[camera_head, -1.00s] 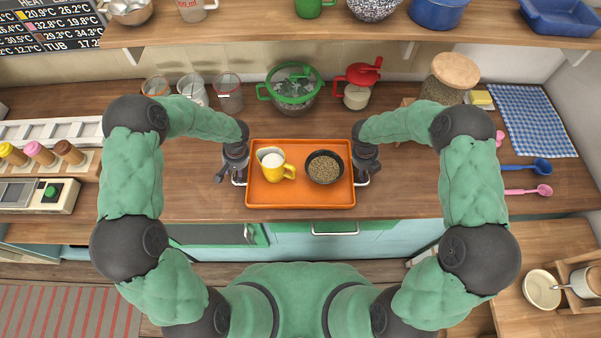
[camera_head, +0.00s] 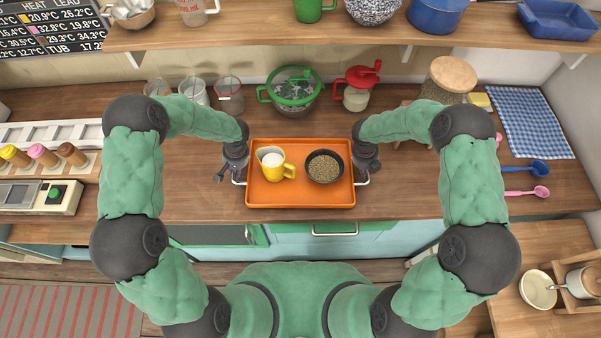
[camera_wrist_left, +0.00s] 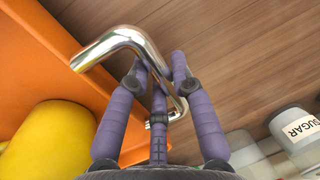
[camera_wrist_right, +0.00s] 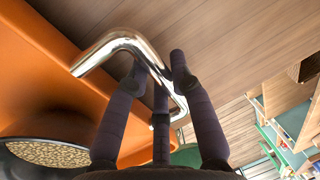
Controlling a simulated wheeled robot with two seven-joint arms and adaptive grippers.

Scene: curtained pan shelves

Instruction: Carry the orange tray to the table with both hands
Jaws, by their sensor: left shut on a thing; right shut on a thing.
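The orange tray (camera_head: 300,199) is level in front of me, over the wooden counter; I cannot tell whether it touches the counter. A yellow cup with white contents (camera_head: 272,168) and a black bowl of brown grains (camera_head: 324,168) stand upright on it. My left gripper (camera_head: 236,172) is shut on the tray's left metal handle, which shows in the left wrist view (camera_wrist_left: 110,45). My right gripper (camera_head: 366,172) is shut on the right metal handle, seen in the right wrist view (camera_wrist_right: 110,45).
Behind the tray stand glass jars (camera_head: 229,95), a green-rimmed pot (camera_head: 291,88), a red-lidded jar (camera_head: 357,92) and a wood-lidded jar (camera_head: 453,76). A blue spoon (camera_head: 540,167) and pink spoon (camera_head: 541,191) lie right. A shelf (camera_head: 300,30) overhangs the back. A side surface (camera_head: 510,305) holds a bowl.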

